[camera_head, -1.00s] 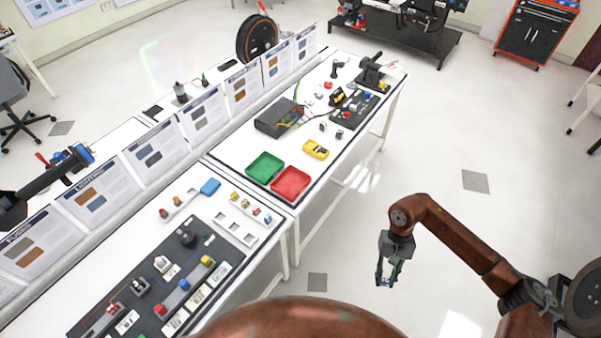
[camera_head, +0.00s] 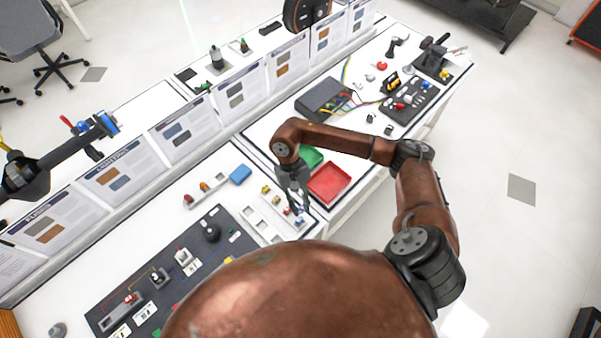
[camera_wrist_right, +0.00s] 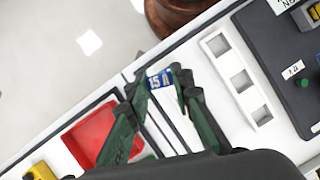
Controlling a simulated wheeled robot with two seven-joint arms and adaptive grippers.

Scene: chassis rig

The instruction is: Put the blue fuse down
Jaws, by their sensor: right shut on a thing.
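The blue fuse (camera_wrist_right: 159,80), marked 15 A, is between the fingertips of my right gripper (camera_wrist_right: 158,88) in the right wrist view. The gripper is shut on it. In the head view my right gripper (camera_head: 298,207) points down over the right end of the near bench, close to a row of small coloured fuses (camera_head: 276,199). The fuse is hard to tell apart there. Whether it touches anything below cannot be told. A white rack with square openings (camera_wrist_right: 238,77) lies to the right of the gripper in the wrist view.
A red tray (camera_head: 329,184) and a partly hidden green tray (camera_head: 312,157) stand just beyond my gripper. A dark panel with several components (camera_head: 165,262) covers much of the near bench.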

